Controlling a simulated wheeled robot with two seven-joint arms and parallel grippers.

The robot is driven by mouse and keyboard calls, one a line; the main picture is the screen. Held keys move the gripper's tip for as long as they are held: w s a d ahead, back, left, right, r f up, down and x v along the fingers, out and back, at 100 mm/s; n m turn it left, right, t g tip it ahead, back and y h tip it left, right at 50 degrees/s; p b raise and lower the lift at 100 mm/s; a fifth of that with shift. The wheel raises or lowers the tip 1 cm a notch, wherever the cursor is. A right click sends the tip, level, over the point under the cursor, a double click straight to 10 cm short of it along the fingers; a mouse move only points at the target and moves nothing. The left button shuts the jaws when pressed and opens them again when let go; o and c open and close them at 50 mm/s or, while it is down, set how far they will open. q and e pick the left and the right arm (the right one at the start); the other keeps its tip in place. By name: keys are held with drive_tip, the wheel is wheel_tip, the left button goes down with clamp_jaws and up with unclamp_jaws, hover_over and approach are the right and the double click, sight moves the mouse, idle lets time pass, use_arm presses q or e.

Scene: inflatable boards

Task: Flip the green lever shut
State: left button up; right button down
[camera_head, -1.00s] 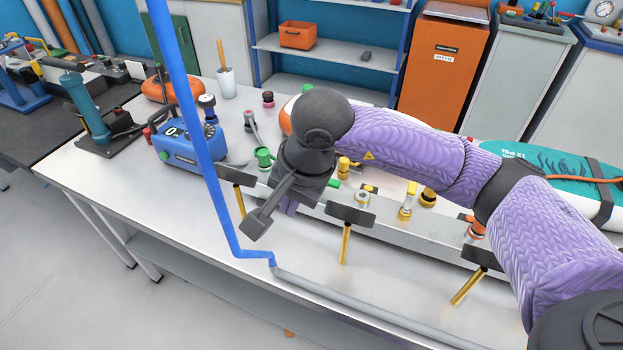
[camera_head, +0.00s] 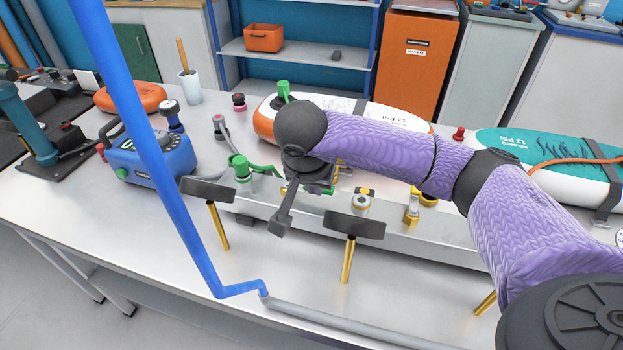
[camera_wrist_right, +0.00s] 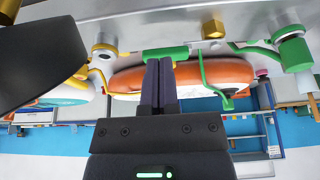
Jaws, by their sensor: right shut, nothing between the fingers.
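A green lever stands upright in the head view (camera_head: 283,91), its top showing above my right wrist. In the right wrist view the lever (camera_wrist_right: 203,68) is just right of my closed fingers, with a small gap visible. The green fitting (camera_head: 240,168) is on the metal rail, left of my wrist; it shows at the upper right of the wrist view (camera_wrist_right: 294,50). My right gripper (camera_wrist_right: 159,62) is shut and empty. In the head view its dark body (camera_head: 313,173) is over the rail, with fingertips hidden. My left gripper is out of view.
Black T-handles on gold posts (camera_head: 356,226) stand in front of the rail. A blue pump box (camera_head: 150,155) sits left. A white and orange board (camera_head: 385,115) and a teal board (camera_head: 540,155) lie behind. A blue pole (camera_head: 140,130) crosses the left foreground.

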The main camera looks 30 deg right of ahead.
drive_tip(key=x, duration=0.2)
drive_tip(key=shift+f+b, duration=0.3)
drive_tip(key=shift+f, duration=0.05)
drive_tip(key=shift+w+d+f, duration=0.2)
drive_tip(key=shift+f, duration=0.1)
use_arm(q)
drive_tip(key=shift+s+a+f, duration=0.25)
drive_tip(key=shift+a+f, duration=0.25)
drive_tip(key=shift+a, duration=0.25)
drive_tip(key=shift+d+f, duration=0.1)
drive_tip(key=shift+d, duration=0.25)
use_arm(e)
drive_tip(key=shift+d, duration=0.15)
